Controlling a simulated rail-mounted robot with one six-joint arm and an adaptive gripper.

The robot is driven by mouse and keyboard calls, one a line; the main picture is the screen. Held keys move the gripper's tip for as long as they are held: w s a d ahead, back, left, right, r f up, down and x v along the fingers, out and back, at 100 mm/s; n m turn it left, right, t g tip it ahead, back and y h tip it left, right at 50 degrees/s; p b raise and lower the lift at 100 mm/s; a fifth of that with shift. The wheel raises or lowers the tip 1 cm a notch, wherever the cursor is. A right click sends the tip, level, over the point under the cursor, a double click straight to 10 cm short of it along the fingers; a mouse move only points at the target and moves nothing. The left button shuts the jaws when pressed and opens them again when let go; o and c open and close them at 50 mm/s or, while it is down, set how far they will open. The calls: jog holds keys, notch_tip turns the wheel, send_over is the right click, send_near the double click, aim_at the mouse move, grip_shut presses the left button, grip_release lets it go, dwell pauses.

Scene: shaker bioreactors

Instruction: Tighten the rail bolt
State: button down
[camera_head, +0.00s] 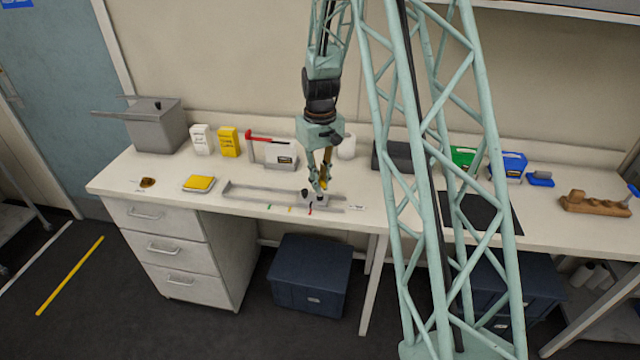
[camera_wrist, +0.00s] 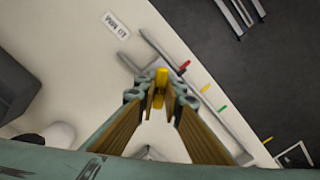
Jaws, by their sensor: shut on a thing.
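The grey rail (camera_head: 262,190) lies along the bench top, with two parallel bars. It also shows in the wrist view (camera_wrist: 208,107). A pale block (camera_head: 314,198) sits near its right end. My gripper (camera_head: 319,186) points down at this block. In the wrist view, my gripper (camera_wrist: 160,92) has its fingers around a small yellow piece (camera_wrist: 161,78), which looks like the rail bolt's head. The gripper is shut on it. The fingers hide the piece's lower part, so I cannot tell how it seats in the block.
Small red, yellow and green marks (camera_wrist: 222,109) lie along the rail's front side. A label (camera_wrist: 116,24) lies by its end. A yellow pad (camera_head: 199,183) is to the left; a grey bin (camera_head: 160,128), boxes (camera_head: 228,142) and a white roll (camera_head: 346,147) stand behind.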

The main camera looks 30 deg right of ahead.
jog(key=shift+f+m, duration=0.1)
jog(key=shift+m, duration=1.1)
jog(key=c, duration=2.7)
grip_release()
jog(key=shift+r, duration=0.2)
notch_tip(320, 180, up, 11)
jog(key=shift+f, duration=0.2)
jog(key=shift+r, duration=0.55)
